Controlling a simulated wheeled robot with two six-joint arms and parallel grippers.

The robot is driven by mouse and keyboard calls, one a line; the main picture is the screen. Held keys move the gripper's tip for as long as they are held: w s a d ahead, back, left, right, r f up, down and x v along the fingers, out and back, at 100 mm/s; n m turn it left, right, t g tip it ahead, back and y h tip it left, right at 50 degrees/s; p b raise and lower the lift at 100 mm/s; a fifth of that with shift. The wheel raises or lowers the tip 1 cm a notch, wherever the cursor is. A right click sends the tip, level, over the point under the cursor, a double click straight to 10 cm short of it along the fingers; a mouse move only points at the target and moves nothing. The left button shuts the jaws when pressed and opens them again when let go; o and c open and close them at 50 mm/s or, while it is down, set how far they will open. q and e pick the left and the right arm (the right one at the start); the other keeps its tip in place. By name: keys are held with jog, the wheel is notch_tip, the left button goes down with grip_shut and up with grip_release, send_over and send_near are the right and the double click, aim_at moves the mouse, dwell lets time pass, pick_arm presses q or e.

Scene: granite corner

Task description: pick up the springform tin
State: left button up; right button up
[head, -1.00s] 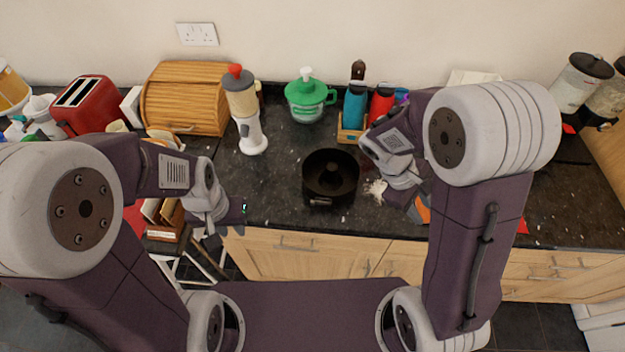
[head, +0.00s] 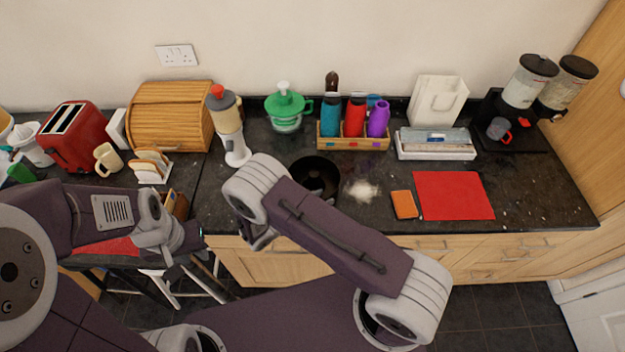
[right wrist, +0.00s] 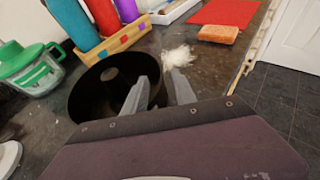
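The springform tin (head: 316,172) is a round black tin on the dark granite worktop; my right arm hides its lower part in the head view. In the right wrist view the tin (right wrist: 85,100) shows a raised centre tube. My right gripper (right wrist: 162,84) is open, its two fingers apart at the tin's right side. One finger overlaps the tin's wall and the other is outside it; I cannot tell whether they touch. My left gripper (head: 196,238) is by the worktop's front edge at left, away from the tin; its finger opening is unclear.
White powder (head: 361,191) lies right of the tin, beside an orange sponge (head: 404,204) and a red mat (head: 453,195). Behind stand a green-lidded jug (head: 288,108) and a wooden rack (head: 352,143) of bottles. A white-and-grey blender (head: 236,150) stands to the left.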

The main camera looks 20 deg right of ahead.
aim_at(333, 194)
jog(key=d, duration=0.1)
jog(key=d+p, duration=0.1)
jog(key=w+p, duration=0.1)
jog(key=shift+d+f, duration=0.25)
jog(key=shift+d, duration=0.15)
jog(key=shift+f+p+x, duration=0.2)
jog(key=shift+p+x, duration=0.1)
jog(key=shift+x, duration=0.9)
jog(key=shift+w+a+f, duration=0.1)
jog(key=shift+w, duration=0.1)
jog(key=shift+a, duration=0.1)
jog(key=shift+c, duration=1)
jog(key=shift+s, duration=0.1)
grip_shut()
jog(key=shift+s, duration=0.1)
